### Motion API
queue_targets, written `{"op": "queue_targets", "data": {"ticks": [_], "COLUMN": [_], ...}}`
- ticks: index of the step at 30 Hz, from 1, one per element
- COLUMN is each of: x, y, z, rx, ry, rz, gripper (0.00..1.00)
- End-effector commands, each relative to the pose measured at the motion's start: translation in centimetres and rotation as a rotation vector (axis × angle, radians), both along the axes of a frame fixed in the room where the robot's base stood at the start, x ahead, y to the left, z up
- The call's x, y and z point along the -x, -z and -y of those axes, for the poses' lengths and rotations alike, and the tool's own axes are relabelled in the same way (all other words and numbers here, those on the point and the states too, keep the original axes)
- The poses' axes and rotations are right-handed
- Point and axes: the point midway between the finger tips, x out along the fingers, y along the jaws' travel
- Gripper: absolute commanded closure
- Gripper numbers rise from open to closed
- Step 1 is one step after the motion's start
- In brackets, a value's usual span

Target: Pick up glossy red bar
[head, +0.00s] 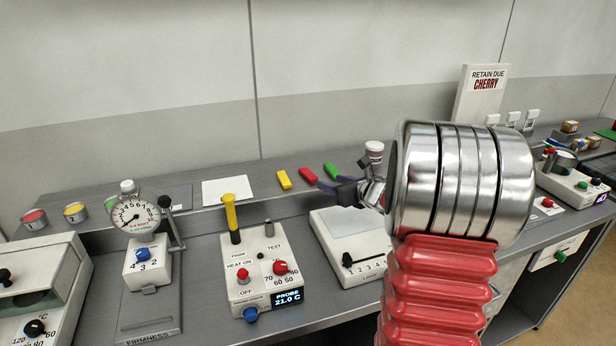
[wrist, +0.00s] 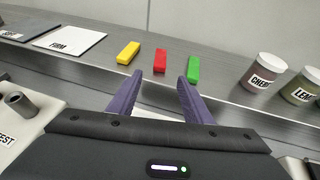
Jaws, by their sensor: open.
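The glossy red bar (head: 308,174) lies on the raised back shelf, between a yellow bar (head: 284,180) and a green bar (head: 332,170). In the wrist view the red bar (wrist: 160,61) shows just beyond the gap between my fingertips. The yellow bar (wrist: 128,53) is to its left and the green bar (wrist: 194,69) to its right. My gripper (wrist: 162,78) has two purple fingers, apart and empty, pointing toward the red bar without visibly holding anything. In the head view my gripper (head: 322,186) is near the bars, partly hidden by my arm.
A white card (head: 226,190) lies left of the bars. Jars (wrist: 264,72) stand to the right, one labelled CHERRY. The heater box (head: 262,270) and a flat-topped device (head: 348,245) stand below the shelf. The wall rises behind the shelf.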

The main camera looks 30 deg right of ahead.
Motion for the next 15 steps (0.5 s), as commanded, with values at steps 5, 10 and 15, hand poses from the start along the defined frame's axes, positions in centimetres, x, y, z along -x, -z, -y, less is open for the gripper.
{"op": "queue_targets", "data": {"ticks": [5,10,15], "x": [-0.1,-1.3,-3.5], "y": [0.0,0.5,1.3], "z": [-0.1,-0.1,0.0], "rx": [0.001,0.002,0.0], "ry": [-0.002,-0.004,-0.004], "rz": [-0.001,-0.001,-0.001], "gripper": [0.55,0.55,0.55]}}
